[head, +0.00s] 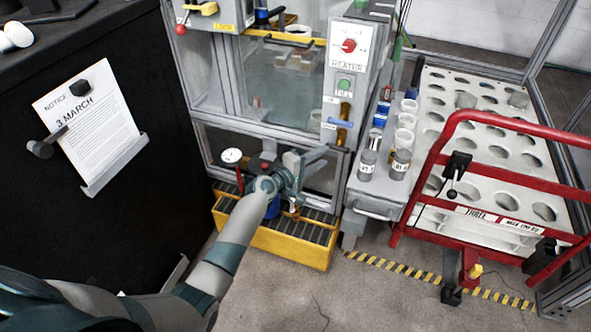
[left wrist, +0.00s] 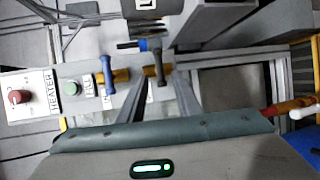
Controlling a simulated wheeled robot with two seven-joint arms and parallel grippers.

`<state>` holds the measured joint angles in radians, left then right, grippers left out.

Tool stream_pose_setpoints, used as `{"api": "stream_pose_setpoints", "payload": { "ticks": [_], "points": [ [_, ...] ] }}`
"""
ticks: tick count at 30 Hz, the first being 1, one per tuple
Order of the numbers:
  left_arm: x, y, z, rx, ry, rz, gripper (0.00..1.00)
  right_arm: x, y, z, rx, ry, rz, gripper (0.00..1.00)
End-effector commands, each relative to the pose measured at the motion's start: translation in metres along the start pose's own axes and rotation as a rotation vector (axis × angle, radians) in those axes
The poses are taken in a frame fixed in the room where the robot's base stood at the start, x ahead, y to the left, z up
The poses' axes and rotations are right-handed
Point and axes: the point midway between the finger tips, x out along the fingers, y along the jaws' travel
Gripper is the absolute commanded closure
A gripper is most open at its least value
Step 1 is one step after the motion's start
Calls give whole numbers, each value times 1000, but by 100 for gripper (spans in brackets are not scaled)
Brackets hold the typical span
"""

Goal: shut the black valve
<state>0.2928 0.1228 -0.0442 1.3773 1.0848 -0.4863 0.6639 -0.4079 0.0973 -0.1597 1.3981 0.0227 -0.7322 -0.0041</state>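The black valve is a dark lever handle on a brass fitting, low on the grey heater panel. In the left wrist view the black valve (left wrist: 158,55) lies ahead, across its brass stem, in line with the gap between my fingers. In the head view its handle (head: 339,149) shows just past my fingertips. My left gripper (head: 325,152) is open, its two fingers apart; in the left wrist view (left wrist: 161,78) they point at the valve. I cannot tell whether they touch it. My right gripper is not in view.
A blue-handled valve (head: 340,123) sits just above the black one, below the green fill button (head: 344,86) and red heater knob (head: 348,45). A shelf with bottles (head: 400,160) stands close on the right. A yellow tray (head: 305,245) lies below my arm.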

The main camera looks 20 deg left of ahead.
Motion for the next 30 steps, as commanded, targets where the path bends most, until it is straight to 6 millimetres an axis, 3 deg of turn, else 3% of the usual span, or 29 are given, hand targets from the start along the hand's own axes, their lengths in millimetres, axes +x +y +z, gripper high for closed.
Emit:
{"api": "stream_pose_setpoints", "payload": {
  "ticks": [9, 15, 21, 30],
  "points": [
    [-65, -1, 0, 3, 1, -2, 69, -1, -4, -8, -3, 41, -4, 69],
    [-96, -1, -1, 3, 1, -2, 69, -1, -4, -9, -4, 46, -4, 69],
    [-109, -1, 0, 1, 0, -1, 69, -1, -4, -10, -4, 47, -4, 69],
    [-111, -1, 0, 0, 0, -1, 69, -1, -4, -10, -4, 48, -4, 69]
  ]
}}
